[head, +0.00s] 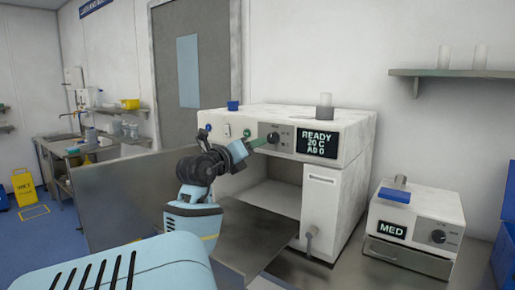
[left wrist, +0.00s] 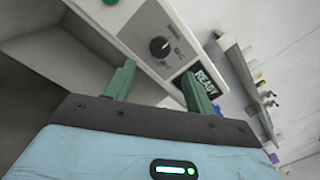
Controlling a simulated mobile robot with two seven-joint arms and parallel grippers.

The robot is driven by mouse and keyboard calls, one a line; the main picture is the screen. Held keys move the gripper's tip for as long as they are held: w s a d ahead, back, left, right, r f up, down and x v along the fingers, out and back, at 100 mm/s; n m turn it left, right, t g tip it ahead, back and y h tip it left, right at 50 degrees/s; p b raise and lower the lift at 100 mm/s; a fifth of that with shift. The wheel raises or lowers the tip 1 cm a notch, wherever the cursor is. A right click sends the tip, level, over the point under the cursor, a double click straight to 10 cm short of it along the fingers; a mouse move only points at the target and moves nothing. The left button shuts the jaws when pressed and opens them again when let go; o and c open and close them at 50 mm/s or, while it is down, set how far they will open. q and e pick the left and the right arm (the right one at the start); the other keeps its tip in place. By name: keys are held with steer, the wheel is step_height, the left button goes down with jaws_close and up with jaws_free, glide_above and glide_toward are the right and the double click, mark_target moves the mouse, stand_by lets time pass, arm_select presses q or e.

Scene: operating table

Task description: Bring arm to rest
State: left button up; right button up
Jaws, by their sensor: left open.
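My left arm comes in from the lower left in the head view. Its gripper (head: 262,141) is in front of the large white machine (head: 335,185), close to the dark knob on its panel. In the left wrist view the two green fingers of my left gripper (left wrist: 157,88) are apart with nothing between them. The machine's knob (left wrist: 159,47) and the READY display (left wrist: 204,88) lie beyond the fingertips. I cannot tell whether a finger touches the panel. My right gripper is not in view.
The machine's door (head: 255,238) is folded down and its chamber (head: 270,198) is open and looks empty. A smaller MED unit (head: 415,222) stands on the counter at right. A wall shelf (head: 450,73) holds cups. A sink counter and yellow floor sign (head: 25,187) are far left.

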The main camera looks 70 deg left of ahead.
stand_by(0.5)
arm_select(q)
steer(key=w+d+f+m+t+h, duration=0.3)
steer(key=w+d+f+m+h, duration=0.1)
steer(key=w+d+f+h, duration=0.8)
steer(key=d+f+n+h, duration=0.1)
steer(key=d+f+n, duration=0.4)
steer(key=d+f, duration=0.7)
steer(key=s+d+f+n+g+y, duration=0.1)
steer(key=s+d+f+n, duration=0.1)
steer(key=d+f+n, duration=0.4)
steer(key=s+d+f+n+g+y, duration=0.1)
steer(key=s+f+n+y, duration=0.15)
steer(key=f, duration=0.55)
steer(key=s+d+f+n+g+y, duration=0.1)
steer(key=s+d+f+n, duration=0.1)
steer(key=d+f+n, duration=0.3)
steer(key=s+d+f+n+g+h, duration=0.3)
steer(key=s+d+f+n+g, duration=0.3)
steer(key=s+d+f, duration=0.8)
steer(key=shift+s+d+f+g, duration=0.35)
steer(key=shift+s+f+g, duration=0.35)
steer(key=shift+s+f, duration=0.35)
